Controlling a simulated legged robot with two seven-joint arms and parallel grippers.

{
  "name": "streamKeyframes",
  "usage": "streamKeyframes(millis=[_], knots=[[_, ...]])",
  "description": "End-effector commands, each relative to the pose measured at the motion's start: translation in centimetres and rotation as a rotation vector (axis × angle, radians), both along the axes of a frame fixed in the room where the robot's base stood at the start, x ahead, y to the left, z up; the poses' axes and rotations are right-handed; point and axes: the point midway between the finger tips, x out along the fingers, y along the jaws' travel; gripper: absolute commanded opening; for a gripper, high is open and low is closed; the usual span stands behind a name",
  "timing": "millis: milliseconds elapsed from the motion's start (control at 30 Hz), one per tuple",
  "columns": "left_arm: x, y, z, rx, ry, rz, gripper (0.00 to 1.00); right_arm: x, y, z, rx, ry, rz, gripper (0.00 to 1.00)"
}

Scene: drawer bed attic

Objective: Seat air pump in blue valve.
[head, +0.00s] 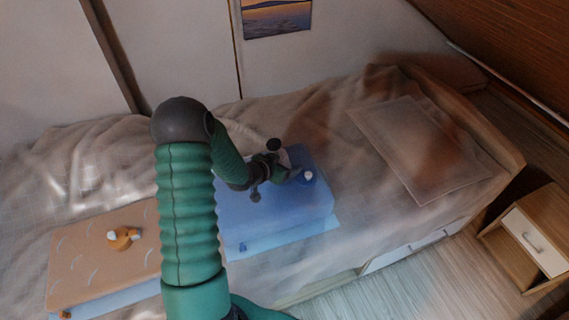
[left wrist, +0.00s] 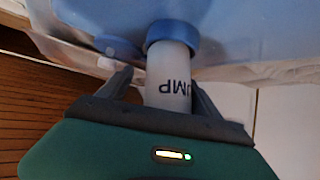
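The blue valve (head: 308,177) is a ring on top of the blue air mattress (head: 285,205), with a white round top inside it in the head view. In the left wrist view the pale air pump (left wrist: 168,85), lettered "UMP", has its far end inside a blue ring (left wrist: 172,36). How deep it sits I cannot tell. My left gripper (head: 294,174) is at the valve; in the wrist view its fingers (left wrist: 158,78) stand on either side of the pump, with a gap at the left finger. My right gripper is not in view.
An orange mattress (head: 85,255) with an orange valve (head: 122,238) lies at the left, partly behind my arm. A pillow (head: 415,145) lies at the right of the bed. A nightstand (head: 530,235) stands beside the bed. The wall rises behind.

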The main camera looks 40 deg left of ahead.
Motion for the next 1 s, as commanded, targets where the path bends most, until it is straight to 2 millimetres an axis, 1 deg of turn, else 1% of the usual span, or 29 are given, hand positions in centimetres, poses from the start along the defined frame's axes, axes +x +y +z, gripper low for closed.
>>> streamKeyframes(millis=[67, 167, 267, 400, 533, 633, 700, 767, 867, 967, 1000], knots=[[-0.1, 0.2, -0.1, -0.002, 0.001, 0.0, 0.73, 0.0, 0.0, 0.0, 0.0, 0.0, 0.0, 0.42], [-0.6, 0.3, 0.4, -0.003, 0.001, 0.003, 0.73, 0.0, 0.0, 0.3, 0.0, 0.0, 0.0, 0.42], [-2.2, 0.2, 1.6, -0.003, 0.001, 0.003, 0.73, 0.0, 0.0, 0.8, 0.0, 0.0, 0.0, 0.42], [-5.3, -0.1, 3.8, -0.003, 0.001, 0.005, 0.73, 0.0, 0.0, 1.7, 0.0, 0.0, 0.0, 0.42], [-7.8, -0.6, 5.6, 0.0, 0.0, 0.004, 0.73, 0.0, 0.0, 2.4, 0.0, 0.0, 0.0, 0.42], [-9.1, -0.7, 6.4, 0.0, 0.001, 0.004, 0.73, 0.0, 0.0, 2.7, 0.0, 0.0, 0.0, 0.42], [-9.6, -0.8, 6.7, -0.001, 0.002, 0.003, 0.73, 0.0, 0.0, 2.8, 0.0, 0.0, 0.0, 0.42], [-9.6, -1.1, 6.7, 0.005, 0.019, -0.001, 0.73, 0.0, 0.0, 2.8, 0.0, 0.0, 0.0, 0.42], [-9.0, -2.7, 6.5, 0.034, 0.098, -0.007, 0.73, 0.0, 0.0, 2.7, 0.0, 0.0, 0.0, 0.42], [-8.8, -6.1, 6.6, 0.072, 0.237, -0.006, 0.73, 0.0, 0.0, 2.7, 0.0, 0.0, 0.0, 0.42], [-9.0, -7.8, 6.8, 0.079, 0.297, -0.005, 0.73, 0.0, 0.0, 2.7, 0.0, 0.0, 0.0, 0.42]])
